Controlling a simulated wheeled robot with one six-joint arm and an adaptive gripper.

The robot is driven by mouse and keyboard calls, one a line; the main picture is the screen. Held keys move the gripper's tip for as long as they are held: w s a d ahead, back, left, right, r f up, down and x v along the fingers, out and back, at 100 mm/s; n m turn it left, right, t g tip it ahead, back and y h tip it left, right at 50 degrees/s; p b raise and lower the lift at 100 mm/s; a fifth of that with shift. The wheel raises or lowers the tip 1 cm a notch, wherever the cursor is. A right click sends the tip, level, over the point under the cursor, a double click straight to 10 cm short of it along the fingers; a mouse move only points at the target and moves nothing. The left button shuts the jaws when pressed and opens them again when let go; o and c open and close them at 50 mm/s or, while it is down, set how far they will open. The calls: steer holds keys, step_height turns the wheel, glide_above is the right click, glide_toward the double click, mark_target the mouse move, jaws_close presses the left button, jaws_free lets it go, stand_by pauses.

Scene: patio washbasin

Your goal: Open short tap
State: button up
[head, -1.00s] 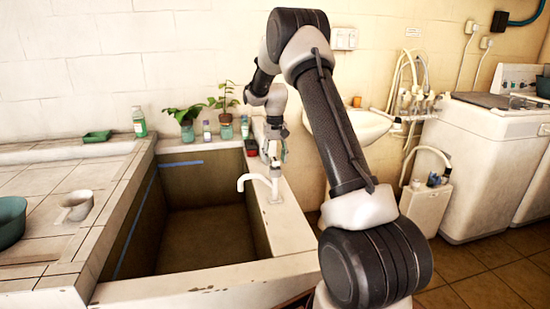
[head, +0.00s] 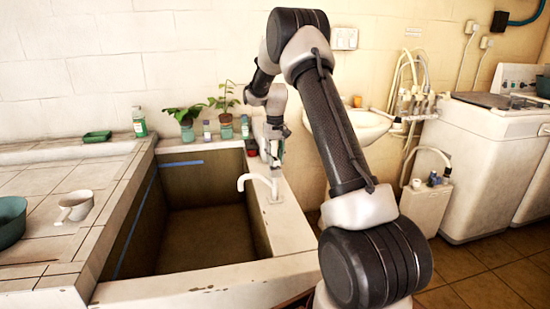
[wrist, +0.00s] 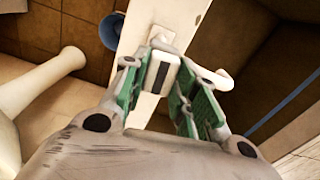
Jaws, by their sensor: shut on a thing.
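The short tap (head: 259,181) is white, with a curved spout that hangs over the basin from the right rim. In the wrist view its spout (wrist: 222,80) shows just right of my fingers. My gripper (head: 275,165) is right above the tap, and its green-padded fingers (wrist: 178,75) show in the wrist view. It is shut on the upper part of the tap; a pale block with a dark stripe shows between the fingers. The fingers hide much of the tap's top, so I cannot tell how far its handle is turned.
The basin (head: 147,232) is deep and looks empty. Potted plants (head: 225,101) and bottles (head: 139,122) line its back ledge. A white mug (head: 75,206) and a teal bowl (head: 10,222) stand on the left counter. A white sink (head: 350,128) is behind my arm.

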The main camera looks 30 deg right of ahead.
steer(key=n, duration=0.8)
steer(key=shift+n, duration=0.4)
steer(key=n, duration=0.4)
steer(key=shift+n, duration=1.9)
steer(key=o, duration=1)
steer(key=shift+r, duration=0.1)
